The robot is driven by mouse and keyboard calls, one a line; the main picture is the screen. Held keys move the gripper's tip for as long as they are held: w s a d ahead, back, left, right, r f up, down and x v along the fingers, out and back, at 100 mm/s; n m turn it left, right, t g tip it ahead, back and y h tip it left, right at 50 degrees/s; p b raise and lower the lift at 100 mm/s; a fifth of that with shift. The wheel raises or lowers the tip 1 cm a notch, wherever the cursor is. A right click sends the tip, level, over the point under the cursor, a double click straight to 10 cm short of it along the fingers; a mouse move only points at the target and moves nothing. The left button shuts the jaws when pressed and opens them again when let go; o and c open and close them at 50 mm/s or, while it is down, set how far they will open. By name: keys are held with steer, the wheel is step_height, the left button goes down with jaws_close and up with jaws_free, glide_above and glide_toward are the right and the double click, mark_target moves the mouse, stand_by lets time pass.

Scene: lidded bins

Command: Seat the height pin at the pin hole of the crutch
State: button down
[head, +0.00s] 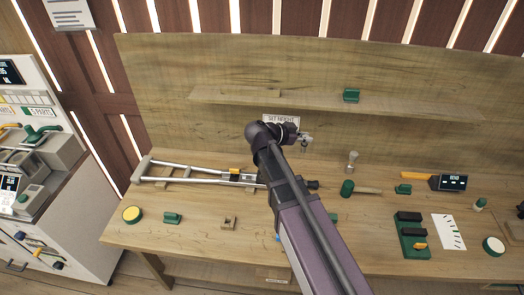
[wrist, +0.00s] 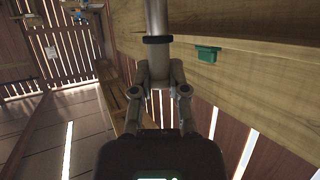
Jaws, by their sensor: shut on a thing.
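The crutch (head: 200,178) lies flat on the workbench at the left, grey metal, with a small yellow piece near its right part. Its right end is hidden behind my arm, and I cannot make out the pin hole. My gripper (head: 305,140) is raised above the bench, to the right of the crutch and in front of the back board. In the wrist view my gripper (wrist: 159,75) is shut on a grey metal shaft with a dark ring (wrist: 156,20), which looks like the height pin. The shaft's far end is out of that view.
A shelf (head: 260,100) carries a green block (head: 351,95). A grey cabinet (head: 85,210) stands left.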

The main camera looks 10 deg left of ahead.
steer(key=shift+w, duration=0.25)
steer(key=shift+w, duration=0.1)
steer(key=shift+f, duration=0.1)
steer(key=w+a+f+n+t+y+b, duration=0.1)
steer(key=w+a+f+b, duration=0.3)
steer(key=a+f+b, duration=0.3)
steer(key=w+a+f+n+t+y+b, duration=0.1)
steer(key=w+a+f+n+t+b, duration=0.1)
steer(key=w+a+f+b, duration=0.3)
steer(key=shift+a+f+b, duration=1.45)
steer(key=shift+f+b, duration=2)
steer(key=shift+b, duration=0.15)
steer(key=shift+f, duration=0.1)
steer(key=shift+f+b, duration=2.75)
steer(key=shift+b, duration=0.1)
